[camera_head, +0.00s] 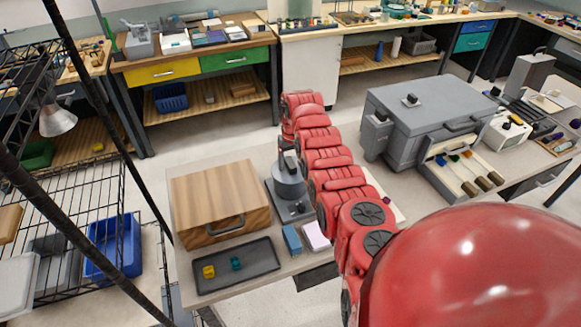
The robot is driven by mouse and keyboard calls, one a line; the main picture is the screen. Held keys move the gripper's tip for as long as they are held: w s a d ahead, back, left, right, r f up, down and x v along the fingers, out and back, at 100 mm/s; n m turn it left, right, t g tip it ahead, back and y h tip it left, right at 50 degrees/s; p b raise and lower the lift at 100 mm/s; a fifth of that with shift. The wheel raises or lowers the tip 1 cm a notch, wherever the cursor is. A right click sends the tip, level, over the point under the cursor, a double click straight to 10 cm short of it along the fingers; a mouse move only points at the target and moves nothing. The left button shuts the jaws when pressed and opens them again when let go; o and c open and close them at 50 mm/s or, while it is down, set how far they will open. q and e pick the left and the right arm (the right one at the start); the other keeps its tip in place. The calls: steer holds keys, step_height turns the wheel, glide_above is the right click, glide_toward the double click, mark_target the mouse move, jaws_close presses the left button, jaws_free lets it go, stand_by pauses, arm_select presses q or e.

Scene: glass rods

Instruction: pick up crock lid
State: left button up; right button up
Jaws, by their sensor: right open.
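A grey round vessel (289,187), which looks like the crock, stands on the near bench beside the wooden box. Its top is partly covered by my right gripper, and I cannot clearly tell a separate lid there. My right gripper (287,166) points down at the top of this vessel, at the end of my red arm. It is open; whether its fingers touch the vessel or straddle a knob is too small to tell. My left gripper is not in view.
A wooden box with a handle (215,197) stands close left of the vessel. In front lie a dark tray (249,277), a blue block (292,240) and a pale pink block (316,236). A large grey box (425,105) stands right of my arm.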

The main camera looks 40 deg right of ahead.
jaws_close()
stand_by(0.3)
steer(key=shift+r, duration=0.1)
